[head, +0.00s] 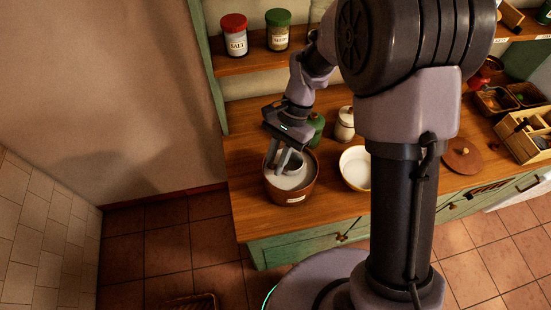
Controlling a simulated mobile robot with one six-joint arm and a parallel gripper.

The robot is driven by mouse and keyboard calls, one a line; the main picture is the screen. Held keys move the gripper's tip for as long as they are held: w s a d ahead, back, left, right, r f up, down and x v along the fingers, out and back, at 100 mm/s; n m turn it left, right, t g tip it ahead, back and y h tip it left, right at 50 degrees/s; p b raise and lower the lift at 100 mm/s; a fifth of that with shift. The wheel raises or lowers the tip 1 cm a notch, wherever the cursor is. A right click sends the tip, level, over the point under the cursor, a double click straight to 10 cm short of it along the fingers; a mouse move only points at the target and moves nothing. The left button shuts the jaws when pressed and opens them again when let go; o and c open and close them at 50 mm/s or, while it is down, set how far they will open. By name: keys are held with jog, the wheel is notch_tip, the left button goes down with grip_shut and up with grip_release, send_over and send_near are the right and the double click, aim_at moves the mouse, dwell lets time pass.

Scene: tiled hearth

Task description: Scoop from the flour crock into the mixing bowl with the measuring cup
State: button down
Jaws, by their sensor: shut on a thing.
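The flour crock (291,198) is a brown round pot with a pale label, standing near the left end of the wooden counter. White flour (296,178) shows inside it. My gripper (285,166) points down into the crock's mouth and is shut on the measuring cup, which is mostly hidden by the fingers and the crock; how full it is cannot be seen. The mixing bowl (352,182), pale inside, stands just right of the crock, partly behind my arm. Its inside looks white, and I cannot tell whether it holds flour.
A green jar (317,128) and a cream lidded jar (345,124) stand close behind the crock and bowl. A round wooden lid (462,160), dark trays (494,102) and a wooden crate (524,145) are to the right. Salt (235,38) and seed (278,35) jars sit on the shelf.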

notch_tip(320, 180, down, 5)
jog(key=b, duration=0.3)
jog(key=shift+r, duration=0.15)
dwell(1.0)
notch_tip(320, 180, up, 13)
jog(key=p, duration=1)
jog(key=shift+p, duration=0.35)
jog(key=shift+f, duration=0.2)
dwell(1.2)
